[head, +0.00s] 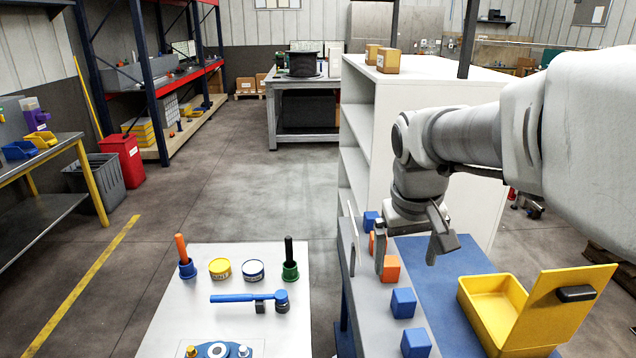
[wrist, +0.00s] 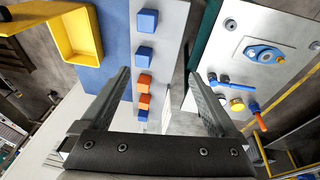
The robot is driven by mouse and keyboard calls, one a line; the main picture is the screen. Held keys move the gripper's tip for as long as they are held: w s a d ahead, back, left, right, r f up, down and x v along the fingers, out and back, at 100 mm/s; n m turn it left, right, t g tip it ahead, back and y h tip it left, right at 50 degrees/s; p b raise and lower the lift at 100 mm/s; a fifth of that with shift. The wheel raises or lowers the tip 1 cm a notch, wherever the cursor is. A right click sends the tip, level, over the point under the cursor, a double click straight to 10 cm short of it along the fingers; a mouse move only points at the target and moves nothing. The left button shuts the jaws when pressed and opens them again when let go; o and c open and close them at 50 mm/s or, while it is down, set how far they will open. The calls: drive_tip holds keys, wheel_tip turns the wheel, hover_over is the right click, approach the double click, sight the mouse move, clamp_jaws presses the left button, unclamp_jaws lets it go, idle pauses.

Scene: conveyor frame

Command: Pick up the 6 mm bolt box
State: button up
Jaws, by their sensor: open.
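A row of small boxes, some blue and some orange, stands on the grey strip of the conveyor frame. No size label is readable, so I cannot tell which is the 6 mm bolt box. The near orange box (head: 389,268) shows beside my gripper (head: 407,264); another orange box (head: 373,242) is partly hidden behind a finger. Blue boxes stand nearer (head: 403,303), at the front edge (head: 415,343) and at the far end (head: 370,220). In the wrist view, my gripper (wrist: 159,74) is open and empty above the strip, with orange boxes (wrist: 144,82) between its fingers.
A yellow bin (head: 490,295) with a raised lid stands on the blue surface (head: 440,275) to the right. A white shelf unit (head: 400,130) rises behind. A white table (head: 215,325) with tools and cans stands left, across a narrow gap.

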drive_tip(key=w+d+f+g+p, duration=0.1)
drive_tip(key=w+d+f, duration=0.2)
drive_tip(key=w, duration=0.4)
drive_tip(key=g+y+p, duration=0.1)
drive_tip(key=g+p, duration=0.1)
approach(405, 294)
wheel_tip(405, 294, down, 7)
drive_tip(key=shift+s+a+r, duration=0.1)
drive_tip(key=shift+a, duration=0.05)
drive_tip(key=shift+d+f, duration=0.1)
drive_tip(key=shift+f, duration=1.25)
drive_tip(key=shift+d+f, duration=0.15)
drive_tip(key=shift+f, duration=1.2)
drive_tip(key=shift+c, duration=0.3)
clamp_jaws()
